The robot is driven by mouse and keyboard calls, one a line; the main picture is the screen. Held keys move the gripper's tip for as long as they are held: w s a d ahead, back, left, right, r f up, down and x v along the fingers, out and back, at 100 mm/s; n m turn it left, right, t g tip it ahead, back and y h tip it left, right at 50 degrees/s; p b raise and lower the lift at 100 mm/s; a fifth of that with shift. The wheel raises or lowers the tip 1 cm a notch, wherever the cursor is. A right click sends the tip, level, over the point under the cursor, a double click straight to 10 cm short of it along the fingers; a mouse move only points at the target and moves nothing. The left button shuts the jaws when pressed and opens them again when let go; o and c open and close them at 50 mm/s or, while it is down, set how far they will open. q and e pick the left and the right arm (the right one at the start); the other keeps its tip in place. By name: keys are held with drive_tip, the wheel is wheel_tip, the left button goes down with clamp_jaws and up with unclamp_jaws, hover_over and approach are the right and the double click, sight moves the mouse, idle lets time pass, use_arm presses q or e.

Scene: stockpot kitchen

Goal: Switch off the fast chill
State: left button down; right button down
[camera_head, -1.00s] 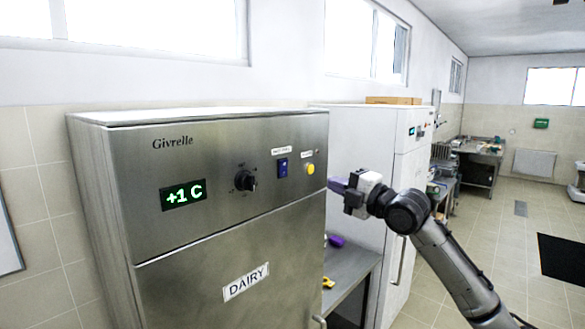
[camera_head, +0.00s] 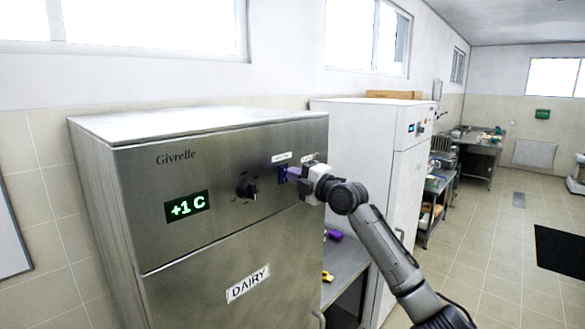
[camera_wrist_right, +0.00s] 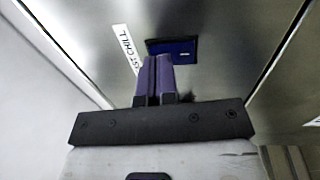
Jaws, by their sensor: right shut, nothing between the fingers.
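The steel fridge (camera_head: 215,250) marked Givrelle and DAIRY stands in front, its display (camera_head: 187,206) reading +1 C. Its blue rocker switch (camera_head: 281,173) is at the right of the upper panel, under a small white label. In the right wrist view the blue switch (camera_wrist_right: 176,46) sits in a dark frame beside a label (camera_wrist_right: 128,50) whose readable part ends in CHILL. My right gripper (camera_head: 290,172) is shut and empty, its purple fingertips (camera_wrist_right: 154,60) right at the switch, partly covering it. I cannot tell whether they touch it. My left gripper is not in view.
A black knob (camera_head: 246,188) is left of the switch. The yellow button is hidden behind my right gripper. A white cabinet (camera_head: 365,150) stands to the right, with a low counter (camera_head: 345,262) between. Open floor lies at right.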

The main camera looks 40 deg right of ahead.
drive_tip(key=shift+w+a, duration=0.1)
drive_tip(key=shift+w, duration=0.4)
drive_tip(key=shift+w+r+g+p, duration=0.2)
drive_tip(key=shift+r+g+p, duration=0.15)
drive_tip(key=shift+p, duration=0.8)
drive_tip(key=shift+f+b, duration=0.35)
drive_tip(key=shift+s+r, duration=0.1)
drive_tip(key=shift+s, duration=0.05)
